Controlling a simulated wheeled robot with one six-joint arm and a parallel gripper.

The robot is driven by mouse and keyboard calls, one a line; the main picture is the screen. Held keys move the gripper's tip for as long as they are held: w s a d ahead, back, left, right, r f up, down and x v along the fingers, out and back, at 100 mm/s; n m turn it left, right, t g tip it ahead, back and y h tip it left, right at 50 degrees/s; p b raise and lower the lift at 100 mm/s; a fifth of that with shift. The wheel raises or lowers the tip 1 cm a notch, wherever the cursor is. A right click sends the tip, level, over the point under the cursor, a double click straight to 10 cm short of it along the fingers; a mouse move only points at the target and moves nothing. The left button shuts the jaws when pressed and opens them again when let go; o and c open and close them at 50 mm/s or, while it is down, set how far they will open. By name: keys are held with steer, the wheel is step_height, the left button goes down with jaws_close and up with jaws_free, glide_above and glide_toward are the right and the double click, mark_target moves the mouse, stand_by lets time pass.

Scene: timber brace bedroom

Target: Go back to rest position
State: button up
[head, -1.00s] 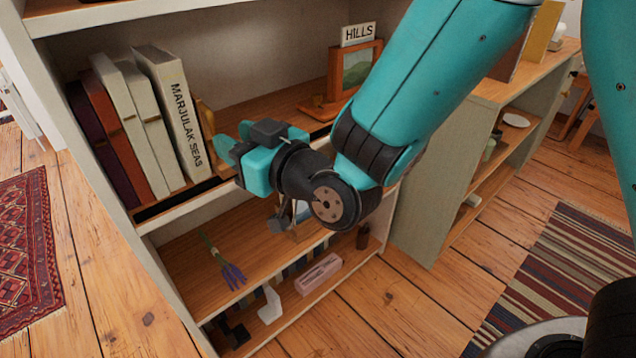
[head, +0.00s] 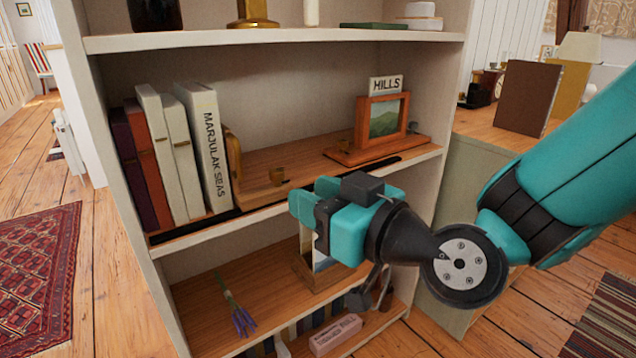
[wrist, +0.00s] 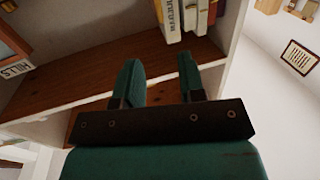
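My gripper (head: 300,205) is teal and black and is held in front of the bookshelf, at about the height of the middle shelf (head: 290,185). In the wrist view my gripper (wrist: 160,80) has its two fingers apart with nothing between them. Behind it on the middle shelf stand several books (head: 170,150), the last one reading MARJULAK SEAS, beside a wooden bookend (head: 235,165). My gripper touches none of these that I can see.
The lower shelf holds a lavender sprig (head: 238,312) and an item partly hidden behind my gripper. A pink box (head: 335,333) sits at the bottom. A low cabinet (head: 465,130) stands at right. The floor at left, with a red rug (head: 38,270), is open.

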steer(key=s+d+f+m+g+h, duration=0.1)
steer(key=s+d+f+g+h, duration=0.1)
steer(key=s+d+g+h, duration=0.35)
steer(key=s+d+f+m+g+h, duration=0.1)
steer(key=s+d+f+g+h, duration=0.2)
steer(key=s+d+g, duration=0.5)
step_height(320, 180, up, 28)
steer(key=s+d+t+p, duration=0.1)
steer(key=d+p, duration=0.1)
steer(key=p, duration=2.5)
steer(key=shift+f+p, duration=0.15)
steer(key=shift+p, duration=0.15)
steer(key=shift+t+h, duration=0.25)
